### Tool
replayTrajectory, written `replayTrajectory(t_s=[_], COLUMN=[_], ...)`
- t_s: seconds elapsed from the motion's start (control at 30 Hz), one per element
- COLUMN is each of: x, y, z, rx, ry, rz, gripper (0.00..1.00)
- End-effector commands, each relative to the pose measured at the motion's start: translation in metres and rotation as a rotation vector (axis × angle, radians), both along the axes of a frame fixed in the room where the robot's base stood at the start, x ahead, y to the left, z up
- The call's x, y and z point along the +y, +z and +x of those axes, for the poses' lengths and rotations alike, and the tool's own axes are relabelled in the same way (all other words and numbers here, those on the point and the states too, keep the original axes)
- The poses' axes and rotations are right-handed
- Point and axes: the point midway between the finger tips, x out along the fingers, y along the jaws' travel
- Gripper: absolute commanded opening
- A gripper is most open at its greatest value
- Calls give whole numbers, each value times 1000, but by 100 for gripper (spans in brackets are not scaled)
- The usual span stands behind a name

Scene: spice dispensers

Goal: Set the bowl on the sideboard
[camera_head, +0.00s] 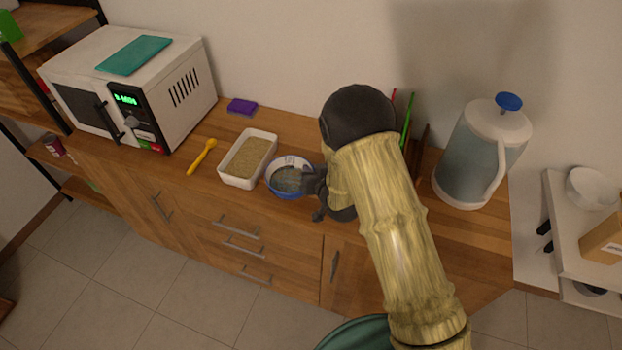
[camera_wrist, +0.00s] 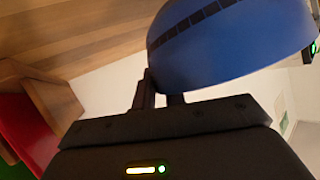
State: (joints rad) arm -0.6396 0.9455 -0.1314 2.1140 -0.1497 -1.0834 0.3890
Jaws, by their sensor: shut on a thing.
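The bowl (camera_head: 289,179), blue outside with a pale rim and a dark pattern band, is at the middle of the sideboard (camera_head: 285,219) in the head view. Its inside looks greyish. My gripper (camera_head: 312,183) reaches it from the right and is shut on its near wall. In the wrist view the blue bowl (camera_wrist: 230,45) fills the upper right, with the dark fingers of my gripper (camera_wrist: 162,95) at its edge. I cannot tell whether the bowl's base touches the wood. My arm hides part of the sideboard to the right.
A white tray of tan grains (camera_head: 226,174) stands just left of the bowl, with a yellow spoon (camera_head: 202,157) and a microwave (camera_head: 140,85) beyond. A purple sponge (camera_head: 242,106) lies behind. A water jug (camera_head: 470,155) stands right. Coloured sticks (camera_head: 407,122) stand behind my arm.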

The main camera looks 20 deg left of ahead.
Motion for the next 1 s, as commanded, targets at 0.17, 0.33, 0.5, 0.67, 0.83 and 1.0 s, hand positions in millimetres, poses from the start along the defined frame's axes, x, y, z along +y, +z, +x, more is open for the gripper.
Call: replayTrajectory(t_s=[0.17,0.33,0.5,0.67,0.83,1.0], x=[0,0,0,0,1,2], y=[-19,-36,-38,-39,-41,-41], z=[0,0,0,0,-1,-2], rx=[1,0,-2,-1,0,1], ry=[0,0,0,-1,2,4], rz=[-2,0,1,2,-1,-1], gripper=[0,0,0,0,32,34])
